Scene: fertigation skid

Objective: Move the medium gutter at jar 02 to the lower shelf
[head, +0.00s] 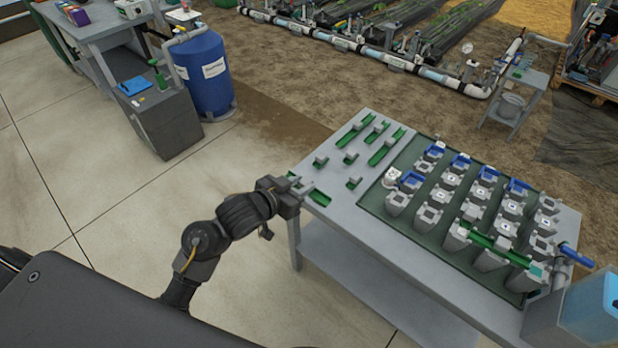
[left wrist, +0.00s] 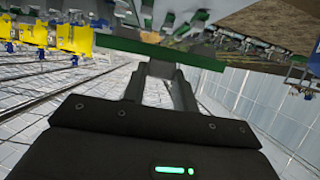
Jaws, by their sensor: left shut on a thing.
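My left gripper (head: 294,190) is at the left edge of the grey table, at about the height of its top. In the left wrist view its two fingers (left wrist: 160,80) are shut on the grey grip of a green gutter (left wrist: 115,43), which lies crosswise beyond the fingertips. In the head view the gripper largely hides it. Grey jars (head: 430,216) stand in rows on a green tray; I cannot read which is jar 02. The lower shelf (head: 375,290) shows under the table top and its visible part is bare. My right gripper is out of view.
Several green gutters (head: 385,148) of different lengths lie on the table's left part (head: 340,212). A long green gutter (head: 490,241) spans front jars; blue pieces (head: 461,161) sit on back ones. A blue barrel (head: 205,72) stands farther off. The floor left of the table is clear.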

